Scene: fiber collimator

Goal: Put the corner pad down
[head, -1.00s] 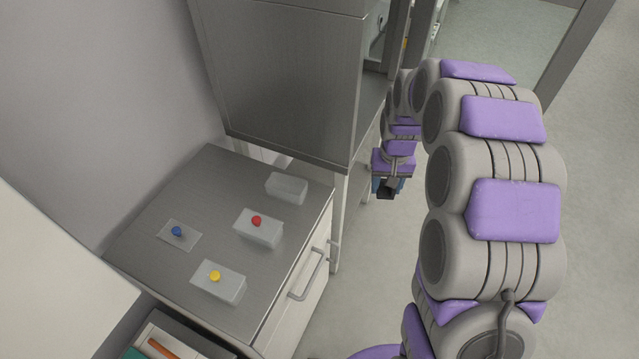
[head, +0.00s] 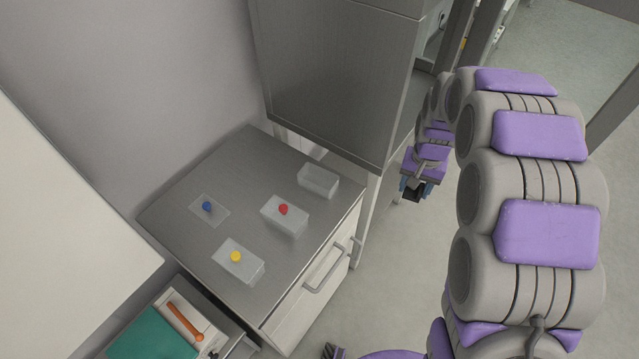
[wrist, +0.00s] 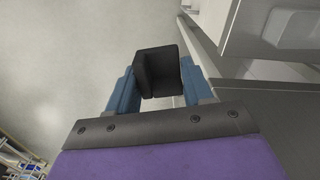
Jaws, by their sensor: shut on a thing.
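The corner pad (wrist: 158,72) is a black angled piece. In the wrist view it sits between the two blue fingers of my gripper (wrist: 158,88), which is shut on it. In the head view my gripper (head: 414,188) hangs past the right side of the metal-topped cabinet, with the dark corner pad (head: 413,195) at its tip. The pad is held in the air above the floor, apart from the cabinet. The pad's inner side is partly hidden.
The cabinet top (head: 190,240) carries clear blocks with red (head: 283,209) and yellow (head: 236,256) knobs, a clear plate with a blue knob (head: 207,206) and a plain clear box (head: 318,180). A tall metal housing (head: 335,75) stands behind. Floor (head: 390,300) to the right is clear.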

